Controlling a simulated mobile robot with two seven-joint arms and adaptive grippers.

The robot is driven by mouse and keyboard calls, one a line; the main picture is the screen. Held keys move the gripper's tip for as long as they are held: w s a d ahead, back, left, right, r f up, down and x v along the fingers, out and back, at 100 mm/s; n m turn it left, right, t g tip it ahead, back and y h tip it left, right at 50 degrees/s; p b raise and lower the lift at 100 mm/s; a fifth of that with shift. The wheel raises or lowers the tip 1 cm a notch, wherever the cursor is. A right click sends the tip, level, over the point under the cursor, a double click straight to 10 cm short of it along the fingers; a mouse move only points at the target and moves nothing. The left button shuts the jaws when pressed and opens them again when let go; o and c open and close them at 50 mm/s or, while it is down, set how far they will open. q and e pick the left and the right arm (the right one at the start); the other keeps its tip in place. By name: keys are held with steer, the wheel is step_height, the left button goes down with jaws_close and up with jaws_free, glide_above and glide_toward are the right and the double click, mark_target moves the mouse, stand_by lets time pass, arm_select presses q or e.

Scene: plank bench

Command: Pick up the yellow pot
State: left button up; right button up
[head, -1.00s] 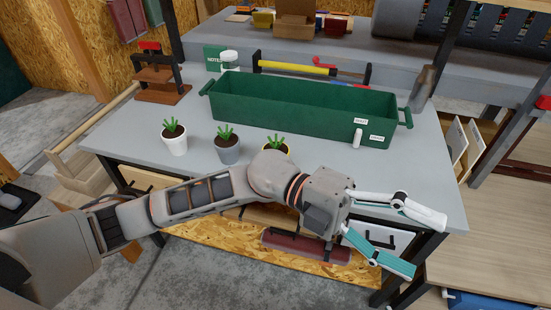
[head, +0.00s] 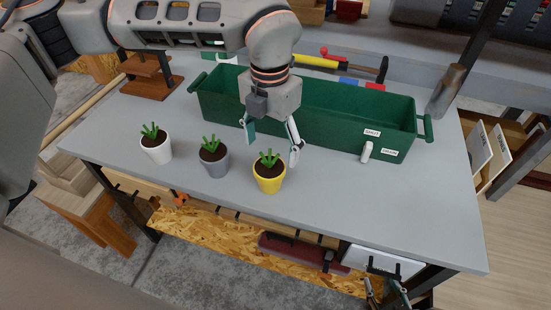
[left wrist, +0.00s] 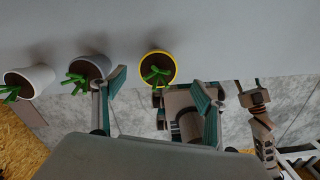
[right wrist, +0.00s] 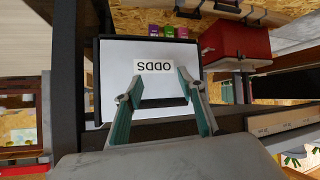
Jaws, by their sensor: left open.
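The yellow pot (head: 268,184), with dark soil and a green plant, stands upright on the grey bench at the right end of a row of three pots. My left gripper (head: 271,150) is open and empty, pointing down just behind and above the yellow pot. In the left wrist view the yellow pot (left wrist: 175,68) shows ahead, between the two spread fingers. My right gripper (right wrist: 160,80) is open and empty, facing a white drawer front labelled ODDS (right wrist: 125,58).
A grey pot (head: 215,166) and a white pot (head: 157,151) stand to the left of the yellow pot. A long green crate (head: 335,125) lies behind the row, close to my left gripper. The bench top (head: 390,210) is clear to the right.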

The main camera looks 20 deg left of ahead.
mark_target(269, 167)
arm_select(q)
steer(key=shift+s+a+f, duration=0.1)
steer(key=shift+s+f, duration=0.1)
steer(key=shift+f, duration=1.25)
step_height(269, 167, down, 5)
steer(key=shift+a+r, duration=0.1)
steer(key=c, duration=1.3)
arm_select(e)
steer(key=shift+s+f, duration=0.3)
steer(key=shift+s, duration=0.25)
steer(key=shift+s+f, duration=0.25)
steer(key=shift+s, duration=0.3)
